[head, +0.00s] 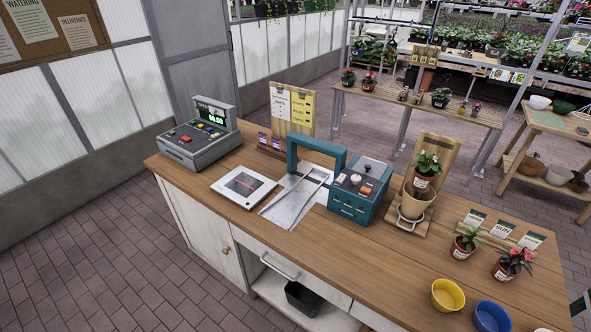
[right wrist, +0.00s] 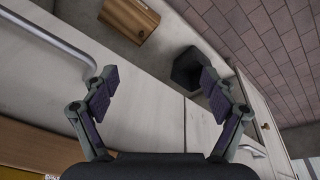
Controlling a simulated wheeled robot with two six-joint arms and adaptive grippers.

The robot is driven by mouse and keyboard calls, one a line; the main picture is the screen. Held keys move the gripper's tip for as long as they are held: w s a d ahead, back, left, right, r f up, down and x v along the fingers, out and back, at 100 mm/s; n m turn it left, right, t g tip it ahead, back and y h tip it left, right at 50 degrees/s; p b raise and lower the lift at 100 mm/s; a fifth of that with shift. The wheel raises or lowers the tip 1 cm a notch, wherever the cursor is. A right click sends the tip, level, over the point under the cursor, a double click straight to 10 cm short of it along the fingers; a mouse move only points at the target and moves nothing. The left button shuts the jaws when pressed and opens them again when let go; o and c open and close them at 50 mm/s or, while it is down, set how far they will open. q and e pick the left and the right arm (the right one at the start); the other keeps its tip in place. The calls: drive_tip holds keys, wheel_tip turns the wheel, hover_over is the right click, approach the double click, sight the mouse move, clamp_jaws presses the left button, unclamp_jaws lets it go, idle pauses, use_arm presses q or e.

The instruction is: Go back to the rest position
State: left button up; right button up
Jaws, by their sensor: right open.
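My right gripper (right wrist: 160,88) is open in the right wrist view, with its two dark fingers wide apart and nothing between them. Behind it are the pale lower parts of the counter. My left gripper is in neither view. The wooden counter (head: 300,232) stretches across the head view, and neither gripper can be made out clearly over it.
The counter holds a cash register (head: 200,140), a teal machine (head: 357,192), potted plants, a yellow bowl (head: 447,295) and a blue bowl (head: 491,316). Below are a metal handle (head: 279,267) and a dark bin (head: 303,299). Brick floor (head: 90,250) is clear at left.

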drive_tip(key=s+d+f+b, duration=0.15)
drive_tip(key=s+f, duration=0.35)
drive_tip(key=f, duration=0.6)
drive_tip(key=s+f+b, duration=0.3)
drive_tip(key=s+f, duration=0.2)
drive_tip(key=f, duration=0.6)
use_arm(q)
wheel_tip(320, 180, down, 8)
drive_tip(key=b, duration=0.2)
use_arm(e)
drive_tip(key=s+f+g, duration=0.1)
drive_tip(key=s+f, duration=0.6)
drive_tip(key=s, duration=0.3)
drive_tip(key=shift+s+f, duration=0.35)
drive_tip(key=shift+s, duration=0.05)
drive_tip(key=shift+d, duration=0.15)
